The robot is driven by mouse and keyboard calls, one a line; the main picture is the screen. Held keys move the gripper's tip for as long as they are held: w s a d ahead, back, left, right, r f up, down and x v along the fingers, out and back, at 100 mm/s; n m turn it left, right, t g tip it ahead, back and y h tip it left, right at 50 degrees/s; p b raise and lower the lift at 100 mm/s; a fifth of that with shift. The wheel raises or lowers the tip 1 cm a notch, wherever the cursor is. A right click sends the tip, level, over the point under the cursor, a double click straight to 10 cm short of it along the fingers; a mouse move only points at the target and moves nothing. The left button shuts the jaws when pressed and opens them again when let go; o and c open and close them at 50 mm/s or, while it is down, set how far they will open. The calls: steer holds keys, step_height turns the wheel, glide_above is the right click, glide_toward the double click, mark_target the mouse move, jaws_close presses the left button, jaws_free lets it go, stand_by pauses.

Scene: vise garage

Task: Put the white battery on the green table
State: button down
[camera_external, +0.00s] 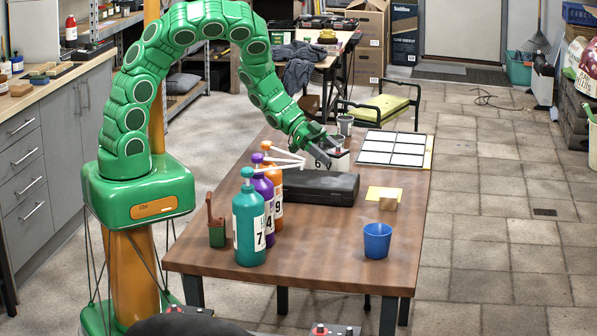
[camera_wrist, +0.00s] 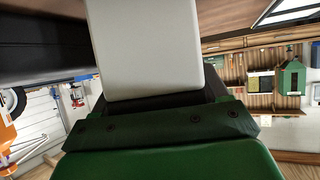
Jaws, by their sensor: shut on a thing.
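My gripper (camera_external: 332,150) is over the brown wooden table, shut on the white battery. In the wrist view the white battery (camera_wrist: 145,45) is a large pale block close to the camera, between the jaws. Whether it touches the tabletop is unclear.
The brown table (camera_external: 340,240) holds a black case (camera_external: 318,187), several numbered bottles (camera_external: 249,225), a blue cup (camera_external: 377,241), a small block (camera_external: 388,199) on a yellow sheet, a grey cup (camera_external: 345,124) and a white-panelled board (camera_external: 397,149). Tiled floor is free to the right.

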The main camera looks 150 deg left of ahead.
steer(key=shift+f, duration=0.1)
jaws_free()
steer(key=v, duration=1.2)
steer(key=shift+s, duration=0.1)
stand_by(0.4)
